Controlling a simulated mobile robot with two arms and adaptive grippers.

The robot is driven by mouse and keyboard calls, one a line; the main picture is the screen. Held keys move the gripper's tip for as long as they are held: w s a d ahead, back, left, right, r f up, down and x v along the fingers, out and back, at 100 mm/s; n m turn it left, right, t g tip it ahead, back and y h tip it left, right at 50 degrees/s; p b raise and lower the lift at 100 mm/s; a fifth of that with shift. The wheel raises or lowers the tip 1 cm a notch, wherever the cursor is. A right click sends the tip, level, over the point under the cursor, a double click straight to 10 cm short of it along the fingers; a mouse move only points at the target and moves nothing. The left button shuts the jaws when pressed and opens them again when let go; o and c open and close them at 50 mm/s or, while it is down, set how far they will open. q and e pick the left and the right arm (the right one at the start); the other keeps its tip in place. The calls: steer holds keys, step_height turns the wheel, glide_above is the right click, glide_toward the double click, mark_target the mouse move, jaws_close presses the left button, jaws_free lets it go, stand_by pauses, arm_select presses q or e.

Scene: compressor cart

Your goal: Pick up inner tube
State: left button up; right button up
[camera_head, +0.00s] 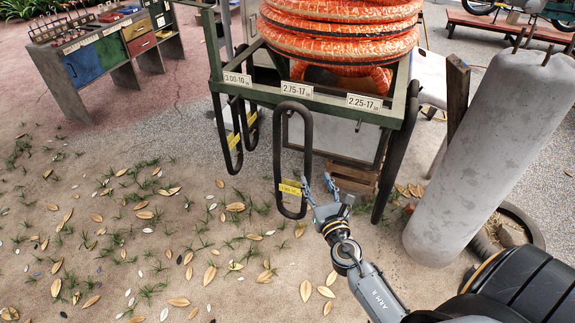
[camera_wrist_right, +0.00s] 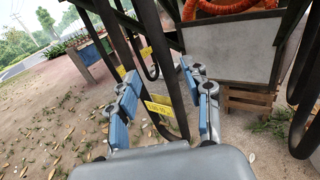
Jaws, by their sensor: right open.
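A long black inner tube (camera_head: 279,150) with a yellow label hangs from the rack's front rail, under the 2.75-17 sign. Its label (camera_wrist_right: 158,107) shows in the right wrist view. My right gripper (camera_head: 317,182) is open at the lower right side of this tube. One fingertip overlaps the tube's right strand in the head view. In the wrist view the open fingers (camera_wrist_right: 160,70) frame the tube's strands; I cannot tell whether they touch. A shorter pair of labelled black tubes (camera_head: 250,130) hangs left, under the 3.00-10 sign. My left gripper is not in view.
The green metal rack (camera_head: 335,114) holds stacked orange tubes (camera_head: 340,28) on top. A wooden crate (camera_head: 352,180) stands beneath it. A grey concrete post (camera_head: 490,150) leans at right. A tool bench (camera_head: 75,70) stands at back left. Leaf-strewn ground lies clear at left.

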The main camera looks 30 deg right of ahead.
mark_target(308, 162)
steer(key=x, duration=0.4)
steer(key=shift+w+f, duration=0.1)
steer(key=shift+w, duration=0.15)
steer(key=shift+w+d, duration=0.1)
steer(key=shift+w, duration=0.1)
steer(key=shift+w+d+r, duration=0.1)
steer(key=shift+w, duration=0.3)
steer(key=shift+w+d+r, duration=0.15)
steer(key=shift+w, duration=0.3)
steer(key=x, duration=0.3)
steer(key=shift+w+f, duration=0.15)
steer(key=shift+f, duration=0.05)
steer(key=shift+w+d, duration=0.1)
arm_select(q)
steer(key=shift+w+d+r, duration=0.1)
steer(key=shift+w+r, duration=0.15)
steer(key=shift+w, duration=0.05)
arm_select(e)
jaws_close()
steer(key=shift+r, duration=0.1)
